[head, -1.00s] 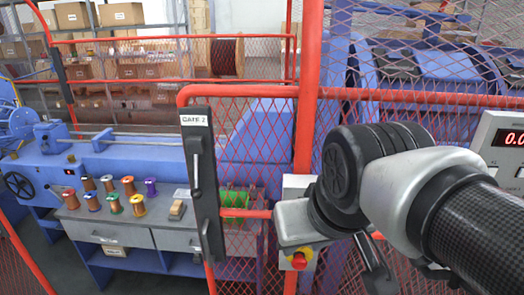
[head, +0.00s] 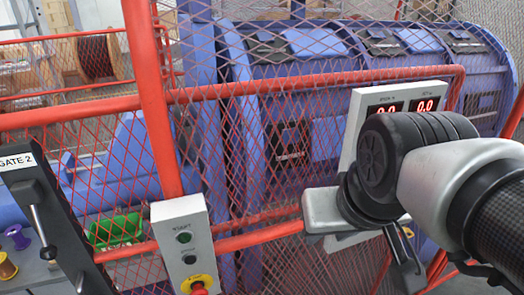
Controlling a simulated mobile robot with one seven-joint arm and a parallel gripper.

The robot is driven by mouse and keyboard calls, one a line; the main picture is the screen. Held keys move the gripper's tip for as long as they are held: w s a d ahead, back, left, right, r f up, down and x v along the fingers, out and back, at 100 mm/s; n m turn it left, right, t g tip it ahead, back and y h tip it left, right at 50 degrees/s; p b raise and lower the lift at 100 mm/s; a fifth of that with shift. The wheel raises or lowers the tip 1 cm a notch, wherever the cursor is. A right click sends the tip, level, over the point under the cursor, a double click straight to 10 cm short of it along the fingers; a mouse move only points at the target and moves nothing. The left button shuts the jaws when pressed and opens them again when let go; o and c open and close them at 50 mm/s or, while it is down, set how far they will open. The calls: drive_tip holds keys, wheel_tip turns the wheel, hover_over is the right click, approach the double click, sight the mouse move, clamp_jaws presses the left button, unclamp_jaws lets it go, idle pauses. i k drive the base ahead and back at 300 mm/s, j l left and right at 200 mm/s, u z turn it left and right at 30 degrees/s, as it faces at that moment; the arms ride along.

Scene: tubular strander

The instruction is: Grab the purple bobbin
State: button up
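The purple bobbin (head: 17,237) stands on the grey bench top at the far left edge of the head view, beyond the gate. A copper-coloured bobbin (head: 7,266) with a yellow flange is next to it, cut by the picture edge. My gripper (head: 408,262) hangs at the end of my arm at the right, in front of the red mesh fence and far from the purple bobbin. Its fingers are dark and partly hidden by the wrist, so I cannot tell if they are apart.
The gate post labelled GATE 2 (head: 45,215) with its handle stands at left. A control box (head: 185,245) with a red stop button and a display panel (head: 400,100) are on the red mesh fence (head: 270,160). A green bin (head: 115,229) sits behind it.

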sight(14, 231)
drive_tip(key=k+j+u, duration=0.15)
drive_tip(key=u, duration=0.25)
drive_tip(key=j+u, duration=0.35)
drive_tip(key=k+j+u, duration=0.1)
drive_tip(key=j+u, duration=0.65)
drive_tip(key=j, duration=0.5)
drive_tip(key=i+j+z, duration=0.1)
drive_tip(key=j, duration=0.4)
drive_tip(key=i+j+z, duration=0.3)
drive_tip(key=i+j, duration=0.6)
drive_tip(key=i+z, duration=0.2)
drive_tip(key=i, duration=1.1)
